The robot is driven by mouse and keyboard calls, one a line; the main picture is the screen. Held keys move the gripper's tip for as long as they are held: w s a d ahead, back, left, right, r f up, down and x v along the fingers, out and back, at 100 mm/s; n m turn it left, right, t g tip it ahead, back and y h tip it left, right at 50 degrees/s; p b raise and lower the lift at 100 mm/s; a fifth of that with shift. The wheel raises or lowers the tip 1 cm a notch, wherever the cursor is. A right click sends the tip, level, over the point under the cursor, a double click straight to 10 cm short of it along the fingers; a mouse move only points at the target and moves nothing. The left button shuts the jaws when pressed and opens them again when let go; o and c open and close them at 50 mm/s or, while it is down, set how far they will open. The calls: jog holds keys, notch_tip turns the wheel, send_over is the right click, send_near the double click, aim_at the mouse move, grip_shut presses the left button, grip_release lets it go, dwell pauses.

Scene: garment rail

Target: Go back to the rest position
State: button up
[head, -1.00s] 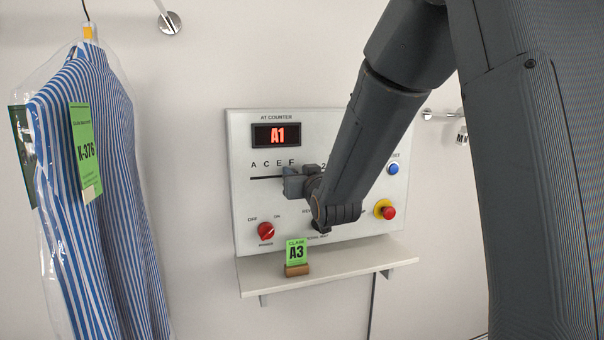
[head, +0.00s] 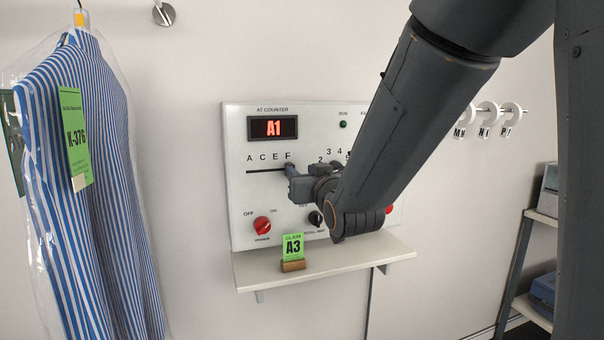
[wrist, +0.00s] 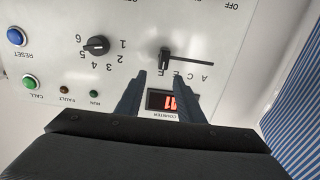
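My gripper (head: 293,184) is in front of the control panel (head: 238,200), below the letter scale. In the wrist view my gripper (wrist: 166,74) has its two fingers apart with nothing between them. The slider knob (wrist: 165,56) stands at the F end of its slot, just beyond the fingertips; I cannot judge the gap. The counter display (head: 273,128) reads A1; a finger partly covers it in the wrist view (wrist: 160,100). The numbered dial (wrist: 97,46) is clear of the fingers. My arm hides the panel's right part in the head view.
A shelf (head: 340,262) under the panel holds a green claim card A3 (head: 293,246). A bagged striped shirt (head: 90,180) with tag K-376 (head: 74,138) hangs at left. Lettered rail markers (head: 487,120) and a shelving rack (head: 525,250) are at right.

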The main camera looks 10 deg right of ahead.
jog(key=s+d+f+g+h, duration=0.1)
jog(key=s+f+g, duration=0.4)
jog(key=f, duration=0.5)
jog(key=s+d+f+g, duration=0.1)
jog(key=s+f+g, duration=0.3)
jog(key=f, duration=0.6)
jog(key=s+f+g, duration=0.4)
jog(key=s, duration=0.5)
jog(key=s+f+g, duration=0.4)
jog(key=s, duration=0.6)
jog(key=shift+f+m, duration=0.4)
jog(key=shift+d, duration=0.1)
jog(key=shift+c, duration=0.4)
